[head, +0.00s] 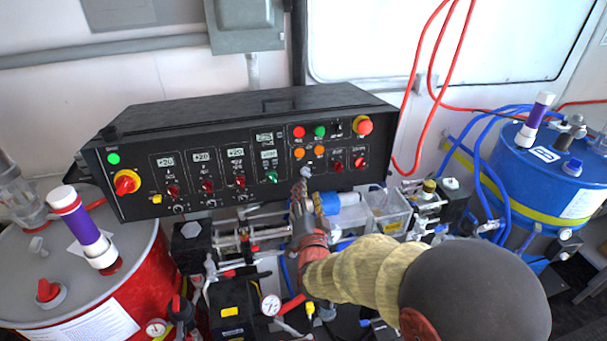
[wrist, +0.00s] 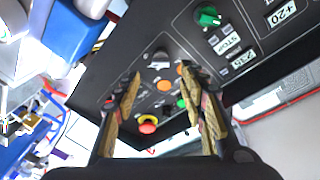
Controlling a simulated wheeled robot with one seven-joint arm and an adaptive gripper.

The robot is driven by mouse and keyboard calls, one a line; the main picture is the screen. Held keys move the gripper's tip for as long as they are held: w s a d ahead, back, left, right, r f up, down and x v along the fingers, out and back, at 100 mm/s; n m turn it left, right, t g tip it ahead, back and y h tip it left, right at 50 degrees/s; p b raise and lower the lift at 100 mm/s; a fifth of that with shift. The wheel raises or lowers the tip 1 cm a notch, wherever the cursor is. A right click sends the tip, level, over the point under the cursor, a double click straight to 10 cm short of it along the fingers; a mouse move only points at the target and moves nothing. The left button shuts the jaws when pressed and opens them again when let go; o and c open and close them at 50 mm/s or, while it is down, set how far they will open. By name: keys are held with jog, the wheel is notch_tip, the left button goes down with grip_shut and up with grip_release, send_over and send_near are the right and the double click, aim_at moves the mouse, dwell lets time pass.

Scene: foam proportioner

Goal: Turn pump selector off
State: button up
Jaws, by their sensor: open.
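The black control panel (head: 240,150) has a grey selector knob (head: 306,171) low on its face, below the orange buttons. I take this knob for the pump selector; its label is not readable. It also shows in the wrist view (wrist: 160,58), just beyond and between my fingertips. My gripper (head: 298,190) is in front of the panel's lower edge, close to the knob. In the wrist view my gripper (wrist: 163,75) has its two tan-padded fingers spread apart with nothing between them. Contact with the knob cannot be told.
Orange buttons (head: 309,152) and a red-yellow emergency stop (head: 362,125) are near the knob. A green knob (head: 272,177) is left of it. Red (head: 120,290) and blue (head: 550,170) drums stand either side.

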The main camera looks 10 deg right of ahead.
aim_at(306, 175)
jog(key=w, duration=0.2)
jog(key=w+d, duration=0.1)
jog(key=w, duration=0.2)
jog(key=w+b, duration=0.1)
jog(key=w, duration=0.2)
jog(key=shift+d, duration=0.2)
jog(key=shift+s, duration=0.1)
jog(key=shift+c, duration=1.4)
jog(key=c, duration=0.8)
grip_shut()
